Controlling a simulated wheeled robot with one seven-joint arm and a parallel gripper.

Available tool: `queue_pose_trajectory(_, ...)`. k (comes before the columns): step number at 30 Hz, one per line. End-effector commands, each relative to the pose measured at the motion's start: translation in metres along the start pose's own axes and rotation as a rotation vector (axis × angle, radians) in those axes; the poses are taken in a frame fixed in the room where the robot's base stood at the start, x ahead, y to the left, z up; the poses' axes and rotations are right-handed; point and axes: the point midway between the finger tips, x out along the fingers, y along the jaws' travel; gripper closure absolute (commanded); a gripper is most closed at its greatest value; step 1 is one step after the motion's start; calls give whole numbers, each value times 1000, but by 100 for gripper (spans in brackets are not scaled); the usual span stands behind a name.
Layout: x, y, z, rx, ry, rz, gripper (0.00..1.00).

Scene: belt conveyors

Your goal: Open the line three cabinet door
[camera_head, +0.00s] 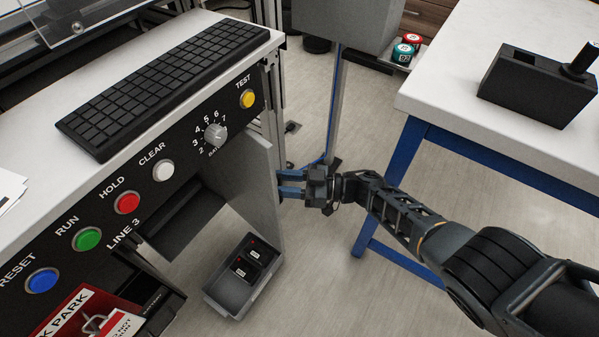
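The line three cabinet is the grey-topped console at left, with "LINE 3" printed on its black control panel (125,235). Its door looks like the plain grey panel (258,190) below the TEST button. The panel stands out from the console front, with a dark opening to its left. My gripper (289,183), with two blue fingers, reaches in from the right to the panel's outer edge. The fingers are apart with a gap between them. Whether they touch the panel, I cannot tell. No handle shows.
A grey bin (228,300) with black items sits low by the opening. A grey post (337,105) rises behind the gripper. A red lockout tag (85,315) hangs at lower left.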

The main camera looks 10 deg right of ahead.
Motion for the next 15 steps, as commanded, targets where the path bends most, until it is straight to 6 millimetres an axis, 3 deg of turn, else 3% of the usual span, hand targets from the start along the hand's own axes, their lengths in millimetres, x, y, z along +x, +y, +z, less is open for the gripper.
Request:
queue_pose_trajectory(8,1,2,-47,-3,7,0,63)
queue_pose_trajectory(15,-43,2,-76,-6,11,8,63)
